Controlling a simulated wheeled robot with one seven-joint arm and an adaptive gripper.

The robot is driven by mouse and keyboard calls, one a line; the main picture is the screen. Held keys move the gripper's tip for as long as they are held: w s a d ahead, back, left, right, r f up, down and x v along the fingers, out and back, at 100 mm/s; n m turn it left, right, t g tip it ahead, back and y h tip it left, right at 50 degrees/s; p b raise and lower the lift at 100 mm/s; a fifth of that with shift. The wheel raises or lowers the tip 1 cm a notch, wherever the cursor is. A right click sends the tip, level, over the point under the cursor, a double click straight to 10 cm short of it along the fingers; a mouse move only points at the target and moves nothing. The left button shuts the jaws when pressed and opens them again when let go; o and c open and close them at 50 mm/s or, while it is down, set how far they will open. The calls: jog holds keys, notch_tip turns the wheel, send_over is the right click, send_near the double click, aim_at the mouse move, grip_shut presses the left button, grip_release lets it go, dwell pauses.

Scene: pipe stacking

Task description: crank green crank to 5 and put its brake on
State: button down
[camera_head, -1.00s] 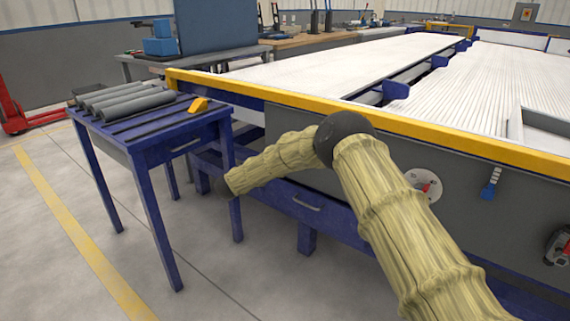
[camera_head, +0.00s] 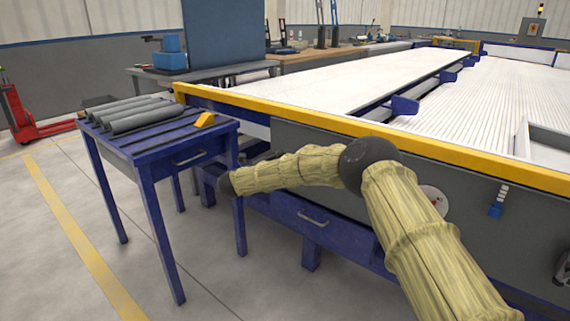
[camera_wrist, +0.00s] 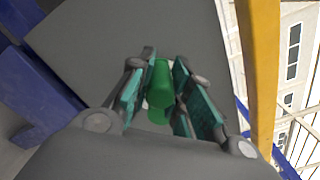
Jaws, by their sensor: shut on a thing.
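In the wrist view my gripper (camera_wrist: 163,98) is shut on a green knob-like part (camera_wrist: 158,84), which I take to be the green crank's handle. The handle sits between the two teal finger pads, in front of a grey panel (camera_wrist: 90,40). The crank's dial, numbers and brake do not show in this view. In the head view the crank cannot be seen and my own arm covers part of the machine's grey side. My gripper cannot be clearly made out there.
A blue table (camera_head: 178,143) with several grey pipes (camera_head: 145,117) and a yellow-orange block (camera_head: 204,120) stands left. The machine's yellow rail (camera_head: 465,170) runs along its edge. A white disc (camera_head: 437,198) is partly behind my arm, near a blue switch (camera_head: 496,210).

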jog(key=shift+s+d+r+m, duration=0.1)
jog(key=shift+r+m, duration=0.3)
jog(key=shift+m, duration=0.1)
jog(key=c, duration=1.3)
grip_release()
jog(key=v, duration=1.2)
